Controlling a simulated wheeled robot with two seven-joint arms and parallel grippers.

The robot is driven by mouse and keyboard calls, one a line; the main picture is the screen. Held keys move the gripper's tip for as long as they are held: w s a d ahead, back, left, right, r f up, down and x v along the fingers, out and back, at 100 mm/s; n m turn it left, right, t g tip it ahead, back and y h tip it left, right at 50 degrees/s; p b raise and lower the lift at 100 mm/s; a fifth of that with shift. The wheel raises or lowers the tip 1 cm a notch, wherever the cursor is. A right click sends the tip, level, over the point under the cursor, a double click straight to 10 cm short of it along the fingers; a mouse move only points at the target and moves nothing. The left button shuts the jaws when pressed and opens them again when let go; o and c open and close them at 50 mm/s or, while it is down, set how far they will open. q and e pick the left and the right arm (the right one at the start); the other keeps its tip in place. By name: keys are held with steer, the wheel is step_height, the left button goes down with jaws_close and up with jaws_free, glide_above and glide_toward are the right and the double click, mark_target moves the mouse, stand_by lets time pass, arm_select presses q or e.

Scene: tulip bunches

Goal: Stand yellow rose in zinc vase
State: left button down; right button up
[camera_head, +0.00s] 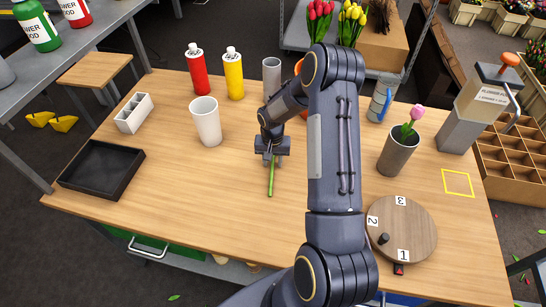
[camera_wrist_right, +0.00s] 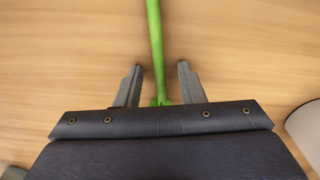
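A green stem (camera_head: 270,182) lies on the wooden table under my right gripper (camera_head: 270,157); no yellow rose bloom shows on it. In the right wrist view the stem (camera_wrist_right: 155,50) runs between the two spread fingers of my right gripper (camera_wrist_right: 160,67), with a gap on each side. A grey metal-looking vase (camera_head: 397,158) stands upright at the right with a pink tulip (camera_head: 411,121) in it. A slim grey cylinder (camera_head: 271,72) stands at the back, partly behind my right arm. I cannot tell which is the zinc vase. My left gripper is out of view.
A white cup (camera_head: 206,124), red bottle (camera_head: 196,72) and yellow bottle (camera_head: 233,75) stand at the back left. A black tray (camera_head: 68,180) lies at the left. A numbered round board (camera_head: 420,235) lies at the front right. The front middle is clear.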

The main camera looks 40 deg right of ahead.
steer(key=shift+c, duration=0.3)
jaws_close()
steer(key=shift+r, duration=0.1)
